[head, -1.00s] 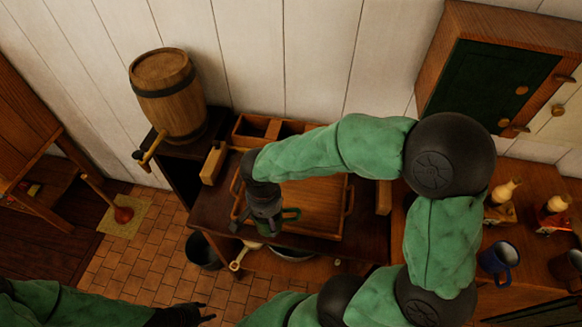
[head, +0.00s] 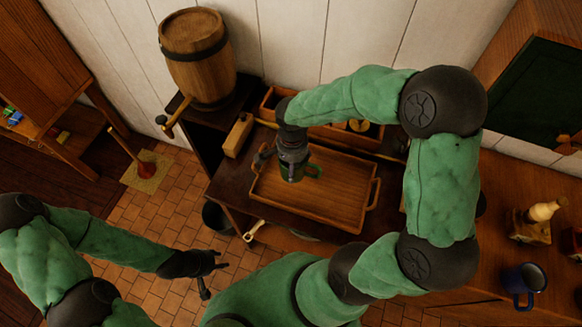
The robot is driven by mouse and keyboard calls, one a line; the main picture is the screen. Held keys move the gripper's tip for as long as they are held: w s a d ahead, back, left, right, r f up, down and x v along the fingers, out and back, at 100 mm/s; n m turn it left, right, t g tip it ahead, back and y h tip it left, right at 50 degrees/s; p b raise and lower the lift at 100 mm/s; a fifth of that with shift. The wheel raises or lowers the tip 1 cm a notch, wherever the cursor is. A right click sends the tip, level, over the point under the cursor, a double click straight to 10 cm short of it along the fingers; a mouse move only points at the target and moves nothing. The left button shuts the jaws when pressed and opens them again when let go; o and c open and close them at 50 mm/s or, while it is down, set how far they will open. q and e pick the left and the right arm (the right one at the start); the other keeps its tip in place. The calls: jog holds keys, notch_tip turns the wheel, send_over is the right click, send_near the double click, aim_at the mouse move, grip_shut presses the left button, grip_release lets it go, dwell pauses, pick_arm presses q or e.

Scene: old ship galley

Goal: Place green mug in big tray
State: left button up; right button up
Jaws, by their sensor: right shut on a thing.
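The green mug (head: 291,174) is in my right gripper (head: 291,158), which is shut on it from above. The mug's handle points to the right. The mug is over the left part of the big wooden tray (head: 340,206); I cannot tell whether it touches the tray's floor. The tray lies on the dark counter and has handles at its ends. My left gripper (head: 212,268) is low at the left, over the floor and away from the tray. Its fingers look apart, with nothing between them.
A wooden block (head: 238,136) and a divided box (head: 270,101) are beside and behind the tray. A blue mug (head: 524,280) is on the right counter. A dark bucket (head: 216,216) stands on the floor.

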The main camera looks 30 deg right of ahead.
jog(key=w+f, duration=0.1)
jog(key=w+d+f, duration=0.1)
jog(key=f, duration=0.1)
jog(key=shift+w+f, duration=0.2)
jog(key=shift+w, duration=0.2)
jog(key=shift+w+f+b, duration=0.1)
jog(key=shift+f+b, duration=0.45)
jog(key=shift+f, duration=1)
jog(key=shift+f, duration=0.1)
jog(key=o, duration=1.3)
